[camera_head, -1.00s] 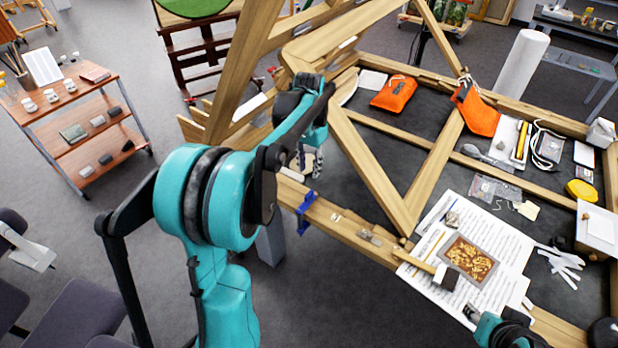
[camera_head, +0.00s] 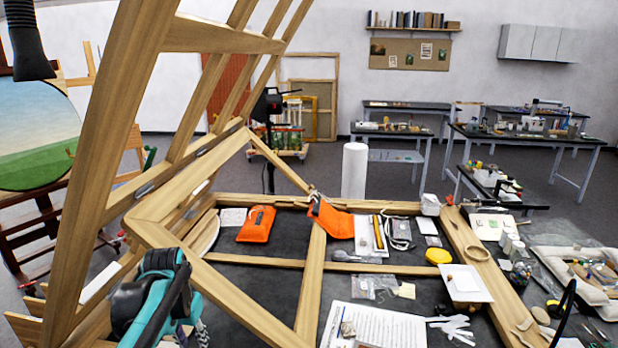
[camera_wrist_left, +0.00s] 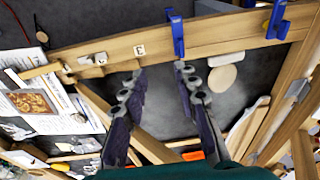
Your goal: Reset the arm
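My left gripper (camera_wrist_left: 158,82) is open and empty in the left wrist view. My right gripper is not in view. The printed sheet (camera_head: 372,326) lies on the dark worktop, and it also shows with a brown fragment picture at the left of the wrist view (camera_wrist_left: 32,102).
Wooden beams (camera_head: 100,180) rise close beside my left arm. Blue clamps (camera_wrist_left: 176,35) sit on the rail. Orange pouches (camera_head: 257,224), a yellow round item (camera_head: 438,256) and a white box (camera_head: 465,284) lie on the worktop. A white roll (camera_head: 354,170) stands behind.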

